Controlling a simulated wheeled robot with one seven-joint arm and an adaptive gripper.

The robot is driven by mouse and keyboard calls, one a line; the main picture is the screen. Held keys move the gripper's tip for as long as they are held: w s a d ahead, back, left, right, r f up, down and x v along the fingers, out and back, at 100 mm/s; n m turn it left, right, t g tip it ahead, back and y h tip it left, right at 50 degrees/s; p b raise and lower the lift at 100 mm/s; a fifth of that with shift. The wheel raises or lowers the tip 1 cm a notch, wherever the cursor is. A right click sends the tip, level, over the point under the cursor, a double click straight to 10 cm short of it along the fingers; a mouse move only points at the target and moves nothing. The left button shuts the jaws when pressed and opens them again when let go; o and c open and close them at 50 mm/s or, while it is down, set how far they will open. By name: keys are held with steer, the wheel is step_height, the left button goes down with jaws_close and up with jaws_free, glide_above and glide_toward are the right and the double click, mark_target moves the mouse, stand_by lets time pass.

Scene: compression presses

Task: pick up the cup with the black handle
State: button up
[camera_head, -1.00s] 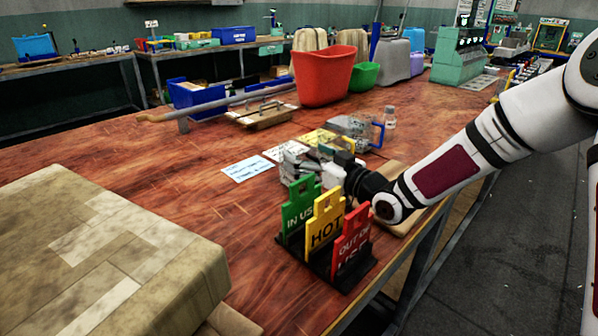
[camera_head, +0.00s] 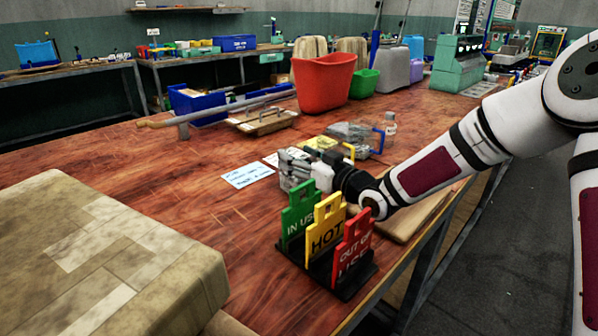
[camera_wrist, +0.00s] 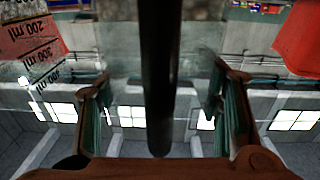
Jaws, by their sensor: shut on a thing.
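The black handle (camera_wrist: 158,75) stands as a dark vertical bar between my gripper's fingers in the wrist view. Other clear cups stand just behind, one with a yellow handle (camera_head: 348,152) and one with a blue handle (camera_head: 391,129).
A stand with green, yellow and red signs (camera_head: 326,235) is close in front of my gripper. A board (camera_head: 405,222) lies by the table edge. A bottle (camera_head: 390,124), a red bin (camera_head: 325,82) and a large block (camera_head: 105,260) are also on the table (camera_head: 150,165).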

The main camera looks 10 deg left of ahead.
step_height(320, 180, up, 10)
steer(key=p, duration=0.2)
stand_by(0.9)
steer(key=shift+p, duration=0.3)
